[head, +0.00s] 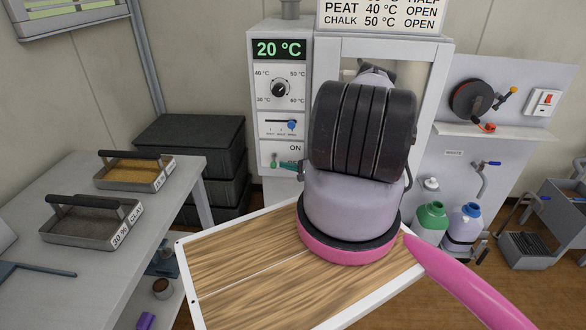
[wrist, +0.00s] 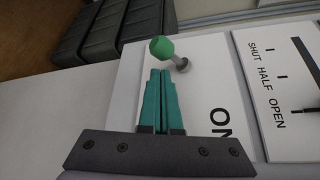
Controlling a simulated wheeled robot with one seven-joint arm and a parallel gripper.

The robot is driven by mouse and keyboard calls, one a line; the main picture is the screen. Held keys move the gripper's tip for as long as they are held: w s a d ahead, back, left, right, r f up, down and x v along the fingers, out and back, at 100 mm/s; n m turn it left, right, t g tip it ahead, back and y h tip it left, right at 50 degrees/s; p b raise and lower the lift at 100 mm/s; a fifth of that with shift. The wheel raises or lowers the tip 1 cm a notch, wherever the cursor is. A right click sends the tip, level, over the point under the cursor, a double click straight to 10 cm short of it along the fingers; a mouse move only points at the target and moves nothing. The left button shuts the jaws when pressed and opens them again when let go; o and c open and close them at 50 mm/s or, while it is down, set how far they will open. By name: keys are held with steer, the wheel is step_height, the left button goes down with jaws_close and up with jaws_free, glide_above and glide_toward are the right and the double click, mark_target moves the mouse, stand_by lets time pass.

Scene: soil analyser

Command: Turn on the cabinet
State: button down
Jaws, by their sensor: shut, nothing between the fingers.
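The cabinet (head: 262,105) stands behind my arm. Its front panel carries a green "20 °C" display (head: 279,49), a round dial (head: 280,88) and a slider with a blue knob (head: 291,125). Below, beside the word "ON", is a small switch lever with a green ball tip (head: 274,157). In the wrist view the green ball (wrist: 160,47) sits on a short grey stem, just past my fingertips. My gripper (wrist: 160,72) has teal fingers shut together, with nothing between them. It also shows in the head view (head: 284,165), close to the lever. I cannot tell whether they touch.
A table (head: 95,205) at left holds two handled trays, one labelled clay (head: 92,222). Dark stacked crates (head: 190,150) stand left of the cabinet. A sign (head: 382,18) sits on top. At right are bottles (head: 430,220) and a wall panel with a reel (head: 472,98).

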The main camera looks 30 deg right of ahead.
mark_target(274, 160)
steer(key=shift+x, duration=1.3)
steer(key=shift+s+a+r, duration=0.25)
steer(key=shift+s+r, duration=0.2)
steer(key=shift+r, duration=0.15)
steer(key=shift+s+a+r, duration=0.15)
steer(key=shift+r, duration=0.55)
steer(key=v, duration=1)
steer(key=shift+s, duration=0.35)
